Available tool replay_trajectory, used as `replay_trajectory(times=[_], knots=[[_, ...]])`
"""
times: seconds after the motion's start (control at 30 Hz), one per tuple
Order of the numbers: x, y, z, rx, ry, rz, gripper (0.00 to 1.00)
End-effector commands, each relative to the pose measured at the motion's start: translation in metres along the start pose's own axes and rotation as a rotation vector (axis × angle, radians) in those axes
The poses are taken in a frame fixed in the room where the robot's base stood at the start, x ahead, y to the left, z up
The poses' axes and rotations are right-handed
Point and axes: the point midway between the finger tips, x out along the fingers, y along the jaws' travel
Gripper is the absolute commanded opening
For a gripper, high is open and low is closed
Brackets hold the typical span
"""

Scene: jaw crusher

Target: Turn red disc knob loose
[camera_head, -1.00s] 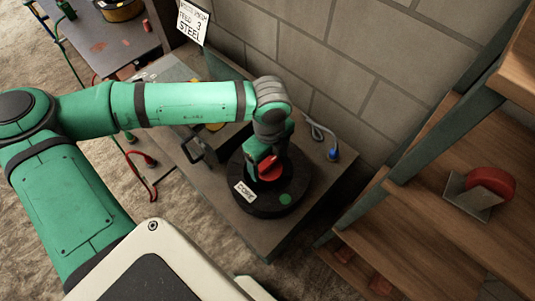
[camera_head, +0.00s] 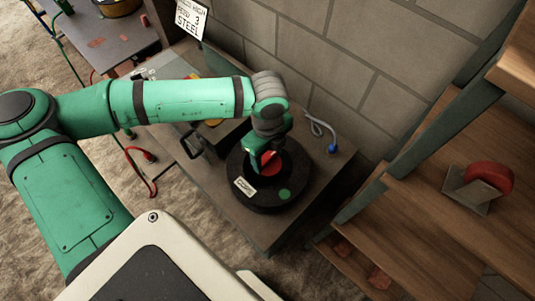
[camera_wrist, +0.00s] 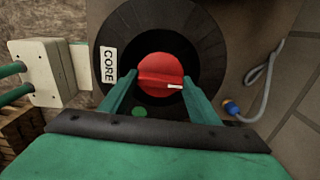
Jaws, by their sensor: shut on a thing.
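The red disc knob (camera_wrist: 160,72) sits in the middle of a round black housing (camera_wrist: 207,65) with a raised bar across it and a small white mark near the bar's right end. In the wrist view, my gripper's two green fingers (camera_wrist: 160,82) stand on opposite sides of the knob, shut on its edges. In the head view, the knob (camera_head: 270,160) is partly hidden by my gripper (camera_head: 263,161), which reaches down onto it.
The housing stands on a brown bench (camera_head: 237,218) against a grey block wall (camera_head: 285,55). A grey cable with a blue plug (camera_head: 332,149) lies right of it. Wooden shelves with a red-wheeled thing (camera_head: 488,180) stand at the right. A red-ended cable (camera_head: 148,155) hangs at the left.

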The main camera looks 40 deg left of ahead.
Motion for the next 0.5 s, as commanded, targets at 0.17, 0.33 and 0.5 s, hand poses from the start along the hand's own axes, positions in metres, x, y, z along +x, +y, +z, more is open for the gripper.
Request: replay_trajectory(times=[0.17,0.33,0.5], knots=[[0.0019,0.0009,0.0002,-0.001,0.001,0.003,0.33],[0.0025,0.0007,-0.0004,-0.048,0.003,0.002,0.33],[0.0025,0.0006,-0.0007,-0.241,0.004,0.002,0.33]])
